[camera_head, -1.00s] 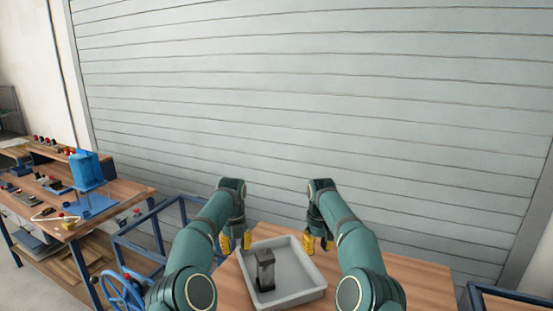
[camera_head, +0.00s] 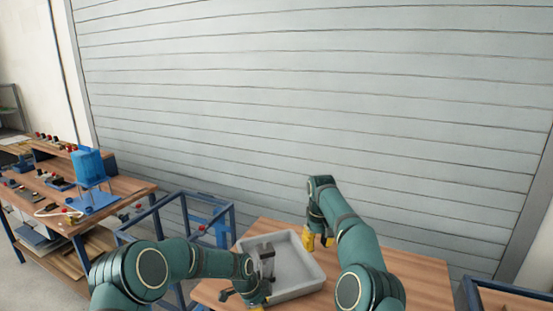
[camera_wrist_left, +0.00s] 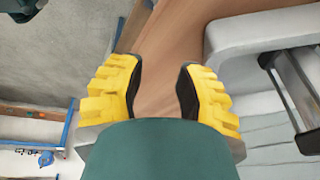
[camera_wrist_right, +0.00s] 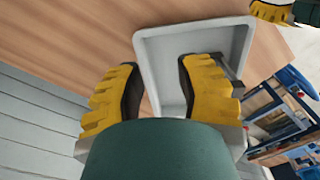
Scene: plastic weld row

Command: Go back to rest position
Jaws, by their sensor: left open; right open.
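My right gripper (camera_head: 318,242) hangs over the table beside the tray's far right side in the head view. In the right wrist view its yellow fingers (camera_wrist_right: 155,95) are apart with nothing between them. My left gripper (camera_head: 243,294) is at the tray's near left side, partly hidden by its own arm in the head view. In the left wrist view its yellow fingers (camera_wrist_left: 160,92) are apart and empty, above bare wood and beside the tray wall.
A grey tray (camera_head: 300,292) on the wooden table (camera_head: 420,285) holds a dark part (camera_head: 266,262). A workbench (camera_head: 125,190) with a blue machine (camera_head: 89,168) stands at left. A blue frame (camera_head: 150,215) stands between. A slatted grey wall (camera_head: 320,100) fills the back.

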